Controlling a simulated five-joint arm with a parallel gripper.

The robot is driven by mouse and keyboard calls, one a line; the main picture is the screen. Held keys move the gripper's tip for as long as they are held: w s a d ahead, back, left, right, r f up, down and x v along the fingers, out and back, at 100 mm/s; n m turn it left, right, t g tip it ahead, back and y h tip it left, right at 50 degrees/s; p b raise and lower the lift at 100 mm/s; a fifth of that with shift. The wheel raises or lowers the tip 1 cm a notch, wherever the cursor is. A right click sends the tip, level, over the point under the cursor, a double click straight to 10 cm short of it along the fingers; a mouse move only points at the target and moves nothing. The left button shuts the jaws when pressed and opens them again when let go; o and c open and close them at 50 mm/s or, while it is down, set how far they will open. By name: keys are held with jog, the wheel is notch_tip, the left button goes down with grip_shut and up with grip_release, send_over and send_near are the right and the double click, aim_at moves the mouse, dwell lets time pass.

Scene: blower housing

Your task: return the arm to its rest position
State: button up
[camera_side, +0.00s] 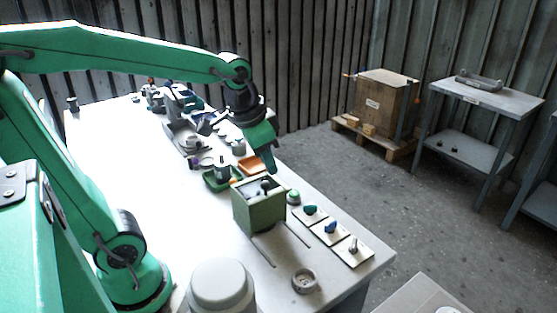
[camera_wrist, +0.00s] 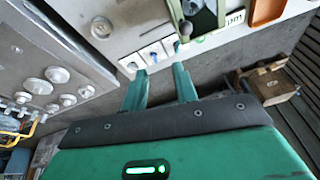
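My gripper (camera_side: 270,165) hangs from my green arm, above and just behind the green box-shaped housing (camera_side: 258,212) on the white table (camera_side: 130,165). In the wrist view the two green fingers of my gripper (camera_wrist: 160,75) stand apart with nothing between them, so it is open and empty. The housing (camera_wrist: 221,12) also shows at the top of the wrist view, beyond the fingertips, with a dark rounded part in its open top. The gap between fingertips and housing is hard to judge.
Three white cards carrying a green knob (camera_side: 310,210), a blue knob (camera_side: 331,227) and a grey piece (camera_side: 353,246) lie right of the housing. An orange tray (camera_side: 248,166), a green tray (camera_side: 212,182) and several parts crowd the table behind. A wooden crate (camera_side: 382,100) stands beyond.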

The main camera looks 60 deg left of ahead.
jog(key=s+n+t, duration=0.1)
jog(key=s+n, duration=0.1)
jog(key=s, duration=0.7)
jog(key=shift+d+r+t, duration=0.35)
jog(key=shift+d+t, duration=0.05)
jog(key=shift+d, duration=0.05)
